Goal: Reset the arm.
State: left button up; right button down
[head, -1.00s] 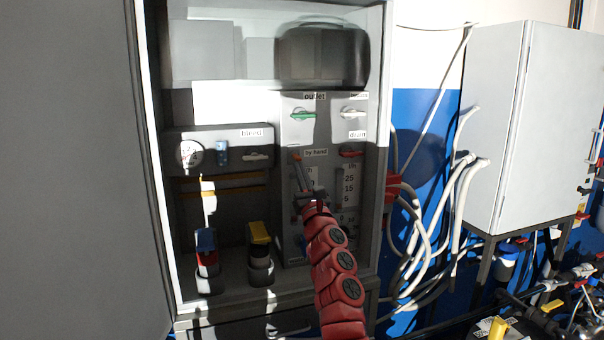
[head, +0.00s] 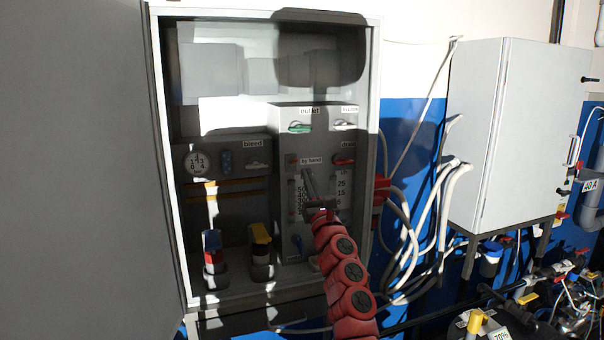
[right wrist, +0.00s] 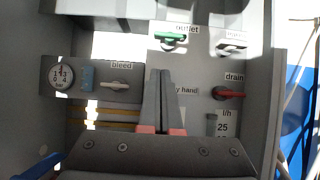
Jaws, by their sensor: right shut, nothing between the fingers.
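My right arm is red and comes up from the bottom of the head view. Its gripper (head: 313,190) is in front of the grey valve panel inside the open cabinet, over the area of the "by hand" label. In the right wrist view the two dark fingers (right wrist: 159,100) lie together, shut and empty. They partly cover the "by hand" label. The green outlet handle (right wrist: 170,37) is above the fingertips, and the red drain handle (right wrist: 229,93) is to their right. My left gripper is not in view.
The cabinet's open door (head: 75,170) fills the left side. A bleed block with a gauge (head: 196,163) and two bottles, one blue-capped (head: 212,245) and one yellow-capped (head: 260,240), are left of my arm. White hoses (head: 440,210) and a grey box (head: 490,130) are at the right.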

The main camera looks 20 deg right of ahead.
jog(key=shift+s+f, duration=0.2)
jog(key=shift+d, duration=0.1)
